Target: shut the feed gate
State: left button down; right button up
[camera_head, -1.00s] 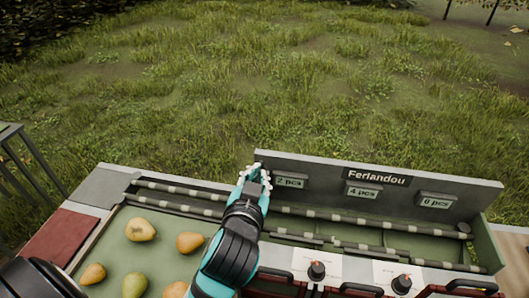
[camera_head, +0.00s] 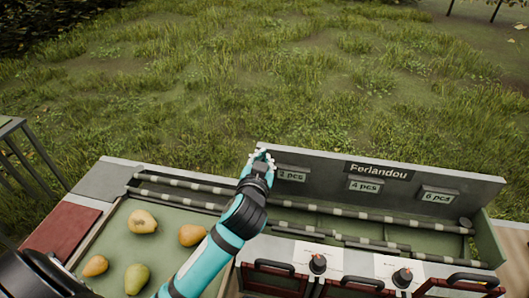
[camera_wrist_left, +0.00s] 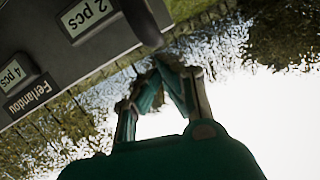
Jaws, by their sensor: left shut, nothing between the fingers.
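My left gripper (camera_head: 262,157) is shut and empty. It is at the left end of the grey upright panel (camera_head: 330,174), beside the leftmost count label (camera_head: 291,175). In the left wrist view its fingertips (camera_wrist_left: 168,84) meet against sky and grass. A dark rounded piece (camera_wrist_left: 141,20) stands out near the "2 pcs" label (camera_wrist_left: 88,17); I cannot tell whether it belongs to the feed gate. I cannot make out the gate clearly in the head view, where my left arm covers part of the sorter. My right gripper is not in view.
Several pears (camera_head: 142,221) lie on the green tray (camera_head: 110,235) at the left. Striped bars (camera_head: 345,212) run along the sorter. Dark handles (camera_head: 275,266) and black knobs (camera_head: 318,263) line its front. Open grass (camera_head: 250,80) lies behind.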

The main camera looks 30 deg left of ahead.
pick_arm(q)
jog(key=shift+f, duration=0.15)
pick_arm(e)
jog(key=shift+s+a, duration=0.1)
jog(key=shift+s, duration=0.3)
pick_arm(q)
notch_tip(320, 180, down, 8)
jog(key=b, duration=0.5)
jog(key=shift+f+b, duration=0.2)
jog(key=shift+b, duration=0.15)
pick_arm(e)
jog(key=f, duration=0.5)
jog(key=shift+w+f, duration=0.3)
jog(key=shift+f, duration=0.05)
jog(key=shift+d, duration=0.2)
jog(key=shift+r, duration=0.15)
